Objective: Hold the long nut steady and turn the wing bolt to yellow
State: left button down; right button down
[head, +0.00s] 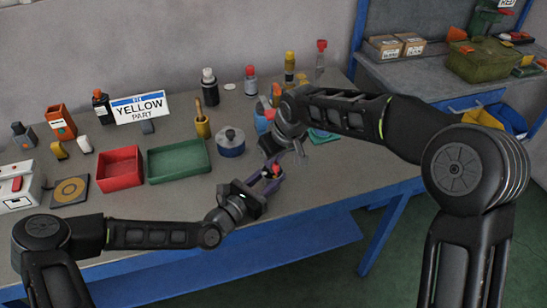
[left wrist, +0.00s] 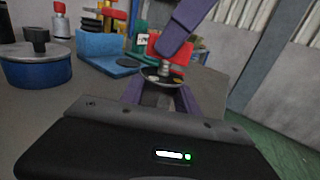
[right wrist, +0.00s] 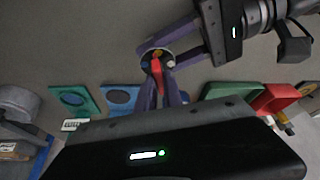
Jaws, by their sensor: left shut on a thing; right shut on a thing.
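The red wing bolt (left wrist: 165,50) stands over a dark round collar (left wrist: 158,80) with small coloured marks. In the right wrist view the wing bolt (right wrist: 157,72) lies between the purple fingers of my right gripper (right wrist: 160,80), which is shut on it. A yellow mark and a pale mark show on the collar (right wrist: 150,46) there; I cannot tell where the bolt points. My left gripper (left wrist: 158,95) is shut around the long nut below the collar; the nut is mostly hidden by the fingers. In the head view both grippers meet above the table's front right.
A sign reading "YELLOW PART" (head: 140,107) stands at the back of the table. A red tray (head: 120,182), a green tray (head: 180,177) and a blue pot (head: 231,150) stand left of the grippers. Several bottles line the back. The front of the table (head: 150,208) is mostly clear.

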pick_arm(q)
jog(key=shift+f, duration=0.15)
pick_arm(e)
jog(key=shift+a+r+m+t+h, duration=0.15)
jog(key=shift+m+t+h, duration=0.15)
jog(key=shift+m, duration=0.9)
pick_arm(q)
jog(key=shift+a, duration=0.1)
pick_arm(e)
jog(key=c, duration=1.5)
grip_release()
jog(key=shift+o, duration=0.2)
jog(key=shift+s, duration=0.1)
jog(key=v, duration=1.2)
pick_arm(q)
jog(key=c, duration=0.8)
grip_release()
